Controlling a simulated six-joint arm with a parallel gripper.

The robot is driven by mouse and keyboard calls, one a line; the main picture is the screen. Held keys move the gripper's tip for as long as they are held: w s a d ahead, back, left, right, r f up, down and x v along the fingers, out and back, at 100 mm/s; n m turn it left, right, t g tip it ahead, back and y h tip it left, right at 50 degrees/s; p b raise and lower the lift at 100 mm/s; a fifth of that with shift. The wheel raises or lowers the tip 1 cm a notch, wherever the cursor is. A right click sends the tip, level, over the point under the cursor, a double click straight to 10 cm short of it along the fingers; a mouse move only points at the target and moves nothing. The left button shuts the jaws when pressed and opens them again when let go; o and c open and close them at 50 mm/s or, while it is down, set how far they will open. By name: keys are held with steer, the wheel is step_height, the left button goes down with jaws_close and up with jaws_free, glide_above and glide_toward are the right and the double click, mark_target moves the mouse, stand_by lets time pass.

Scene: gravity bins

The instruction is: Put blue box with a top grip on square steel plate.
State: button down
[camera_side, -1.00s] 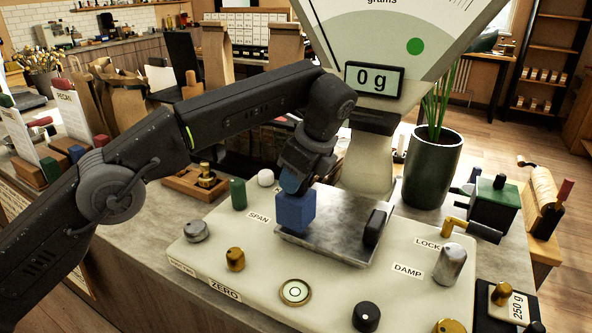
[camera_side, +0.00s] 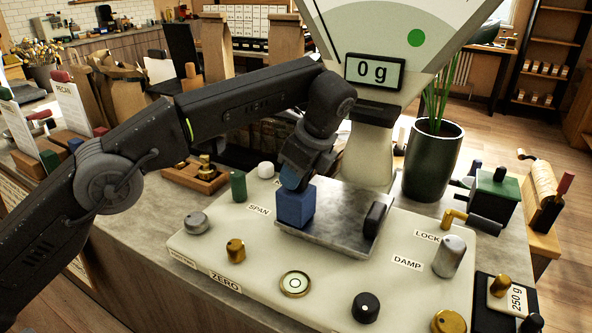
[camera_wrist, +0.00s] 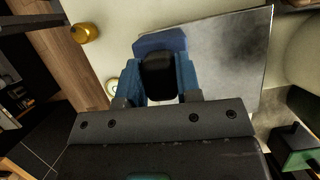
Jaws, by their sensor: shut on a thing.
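The blue box (camera_side: 295,206) hangs from my gripper at the left edge of the square steel plate (camera_side: 345,231). It is upright in the side view, and I cannot tell whether it touches the plate. In the wrist view the blue box (camera_wrist: 158,42) overlaps the left part of the steel plate (camera_wrist: 225,60). Its dark top grip (camera_wrist: 158,76) lies between my two blue fingertips. My gripper (camera_side: 295,182) is shut on that grip and points down; my gripper also fills the lower wrist view (camera_wrist: 158,82). The underside of the box is hidden.
A dark block (camera_side: 375,219) stands at the plate's right edge. The scale display (camera_side: 374,73) reads 0 g. Several knobs surround the plate, including a green one (camera_side: 238,186) and a brass one (camera_side: 235,250). A potted plant (camera_side: 432,160) stands behind right. The plate's middle is clear.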

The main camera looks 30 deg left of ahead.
steer(key=c, duration=0.7)
jaws_free()
steer(key=shift+c, duration=0.2)
steer(key=shift+r, duration=1.9)
steer(key=s+a+r, duration=0.1)
steer(key=a+r, duration=0.6)
steer(key=a, duration=0.4)
steer(key=shift+s+a, duration=0.15)
steer(key=shift+a, duration=0.2)
